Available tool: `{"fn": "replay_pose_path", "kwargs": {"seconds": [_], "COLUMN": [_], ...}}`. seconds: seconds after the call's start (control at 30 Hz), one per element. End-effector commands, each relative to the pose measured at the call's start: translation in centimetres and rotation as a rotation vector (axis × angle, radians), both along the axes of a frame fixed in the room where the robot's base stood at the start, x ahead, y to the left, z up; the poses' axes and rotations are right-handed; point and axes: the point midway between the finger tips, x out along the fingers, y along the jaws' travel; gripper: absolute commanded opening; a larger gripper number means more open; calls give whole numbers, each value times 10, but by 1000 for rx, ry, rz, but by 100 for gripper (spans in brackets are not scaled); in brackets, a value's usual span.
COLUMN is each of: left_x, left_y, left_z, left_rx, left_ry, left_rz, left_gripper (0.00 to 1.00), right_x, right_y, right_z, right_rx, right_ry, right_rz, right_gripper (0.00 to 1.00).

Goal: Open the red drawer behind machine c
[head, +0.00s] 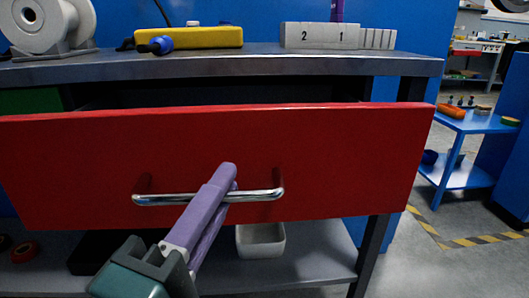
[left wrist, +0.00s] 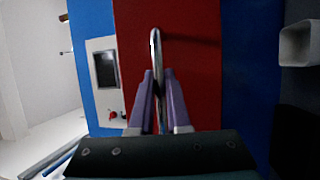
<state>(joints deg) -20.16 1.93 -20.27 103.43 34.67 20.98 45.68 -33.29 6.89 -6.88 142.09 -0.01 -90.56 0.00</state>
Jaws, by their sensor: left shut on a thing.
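The red drawer (head: 330,150) spans most of the head view below a grey worktop. Its front stands out from the bench, and a dark gap shows above its top edge. A chrome bar handle (head: 262,195) runs across the drawer front. My left gripper (head: 228,178) has its purple fingers shut on the handle, right of the bar's middle. In the left wrist view the fingers (left wrist: 159,80) close on the handle (left wrist: 155,45) against the red front (left wrist: 195,60). The inside of the drawer is hidden. My right gripper is not in view.
The worktop (head: 270,62) carries a yellow tool (head: 203,37), numbered grey blocks (head: 320,36) and a white spool (head: 40,22). A white bin (head: 262,240) sits on the lower shelf. A blue side table (head: 475,122) stands at right beyond open floor.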

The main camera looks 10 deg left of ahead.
Motion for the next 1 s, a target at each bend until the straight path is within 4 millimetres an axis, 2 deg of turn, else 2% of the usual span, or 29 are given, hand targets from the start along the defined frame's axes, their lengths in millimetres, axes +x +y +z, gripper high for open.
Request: {"fn": "replay_pose_path", "kwargs": {"seconds": [0.1, 0.3, 0.73, 0.77, 1.0], "left_x": [-15, -29, -32, -32, -32], "left_y": [-4, -8, -9, -9, -9], "left_z": [1, 1, 0, 0, 0], "left_rx": [0, 0, 1, 1, 1], "left_ry": [2, 0, -1, -1, 0], "left_rz": [0, 1, 1, 1, 1], "left_gripper": [0, 0, 0, 16, 43], "right_x": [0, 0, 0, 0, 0], "right_y": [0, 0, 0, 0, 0], "right_z": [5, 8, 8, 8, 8], "right_rx": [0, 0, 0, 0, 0], "right_ry": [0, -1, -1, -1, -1], "right_rz": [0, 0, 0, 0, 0], "right_gripper": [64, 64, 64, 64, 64]}}
